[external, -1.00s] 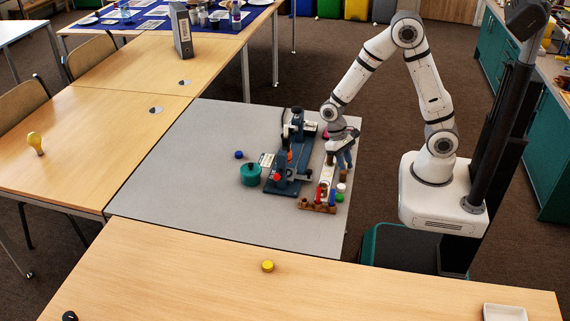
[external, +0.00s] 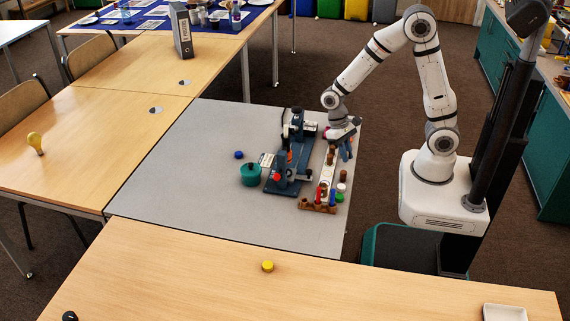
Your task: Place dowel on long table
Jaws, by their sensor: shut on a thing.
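My gripper (external: 346,154) points down over the right side of the grey table, just behind a narrow rack of coloured pieces (external: 318,207). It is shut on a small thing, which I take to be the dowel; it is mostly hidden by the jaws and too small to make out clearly. Long light-wood tables stand in front (external: 200,270) and at the left (external: 75,145); I cannot tell for certain which one is the long table.
A blue machine (external: 287,180) stands left of my gripper on the grey table (external: 190,190), with a teal round container (external: 250,174) and a blue cap (external: 239,155).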

